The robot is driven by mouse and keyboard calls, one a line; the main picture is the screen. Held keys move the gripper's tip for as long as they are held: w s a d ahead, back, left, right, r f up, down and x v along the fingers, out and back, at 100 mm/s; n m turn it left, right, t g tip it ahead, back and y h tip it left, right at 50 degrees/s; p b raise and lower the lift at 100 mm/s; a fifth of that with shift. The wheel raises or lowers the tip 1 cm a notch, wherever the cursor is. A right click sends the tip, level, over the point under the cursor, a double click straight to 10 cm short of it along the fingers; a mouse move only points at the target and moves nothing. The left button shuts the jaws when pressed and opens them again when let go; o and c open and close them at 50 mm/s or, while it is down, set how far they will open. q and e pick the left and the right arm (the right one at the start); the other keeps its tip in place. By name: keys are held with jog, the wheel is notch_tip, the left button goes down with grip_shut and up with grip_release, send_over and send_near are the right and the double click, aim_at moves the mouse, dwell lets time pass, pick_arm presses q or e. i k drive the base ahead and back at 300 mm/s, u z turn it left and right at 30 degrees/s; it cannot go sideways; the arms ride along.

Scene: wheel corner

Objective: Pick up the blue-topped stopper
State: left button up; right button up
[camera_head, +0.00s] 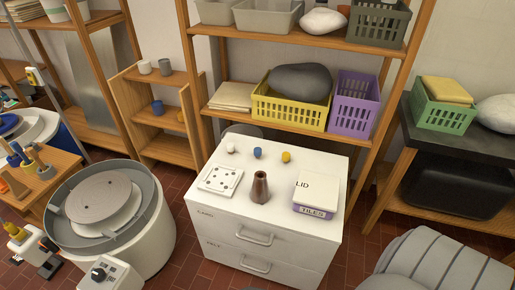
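The blue-topped stopper (257,153) stands on top of the white drawer cabinet (268,201), near its back edge. It is small, and only its blue top shows clearly. A white stopper (230,148) is to its left and a yellow stopper (286,156) is to its right, both apart from it. A brown bottle-shaped vase (260,188) stands in front of it.
A white dotted card (220,180) and a box marked LID and TILES (319,193) lie on the cabinet. A wooden shelf (335,137) with a yellow basket (289,112) and purple basket (354,104) rises behind. A potter's wheel (104,210) stands left.

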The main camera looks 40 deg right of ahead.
aim_at(258, 150)
jog(key=u, duration=0.25)
jog(key=i, duration=0.5)
jog(key=z, duration=2.7)
